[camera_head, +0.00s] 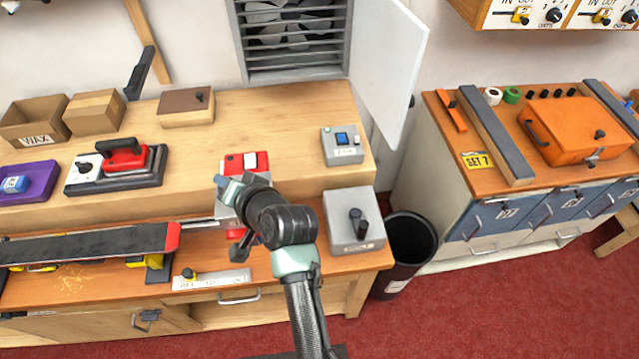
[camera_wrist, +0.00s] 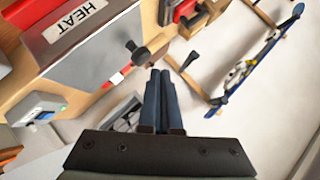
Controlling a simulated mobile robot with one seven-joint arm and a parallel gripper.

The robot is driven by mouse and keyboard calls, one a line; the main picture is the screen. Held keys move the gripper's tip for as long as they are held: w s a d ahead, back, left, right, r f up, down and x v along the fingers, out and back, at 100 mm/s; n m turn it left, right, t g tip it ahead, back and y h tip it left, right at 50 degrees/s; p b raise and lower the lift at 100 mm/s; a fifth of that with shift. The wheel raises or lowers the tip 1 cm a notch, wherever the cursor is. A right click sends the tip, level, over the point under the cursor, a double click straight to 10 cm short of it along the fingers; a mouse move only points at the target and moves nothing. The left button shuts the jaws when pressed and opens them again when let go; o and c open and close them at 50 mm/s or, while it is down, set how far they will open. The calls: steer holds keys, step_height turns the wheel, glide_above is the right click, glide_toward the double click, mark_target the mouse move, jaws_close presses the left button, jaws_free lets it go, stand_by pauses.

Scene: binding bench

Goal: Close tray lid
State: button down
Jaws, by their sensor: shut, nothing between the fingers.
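No part is clearly marked as the tray lid. A wooden box with a brown top and a dark knob (camera_head: 187,105) sits on the raised shelf, its top lying flat. A grey box with an upright dark handle (camera_head: 354,222) stands at the bench's right end. My gripper shows in the wrist view (camera_wrist: 165,72), its two dark fingers together and nothing between them. In the head view my arm hides most of it, above the bench's middle. A grey plate with a HEAT label (camera_wrist: 85,45) is left of the fingers, with a dark knob (camera_wrist: 138,54) close by.
A red and grey unit (camera_head: 249,161) is partly behind my arm. A long dark board (camera_head: 85,243) with a red end lies to the left. A control box (camera_head: 341,145) and an open white panel (camera_head: 385,60) are to the right. A black bin (camera_head: 408,250) stands beside the bench.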

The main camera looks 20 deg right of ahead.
steer(key=shift+w+a+f+b, duration=0.2)
steer(key=shift+a+f+b, duration=0.1)
steer(key=shift+a+f, duration=0.3)
steer(key=shift+d+f, duration=0.1)
stand_by(0.5)
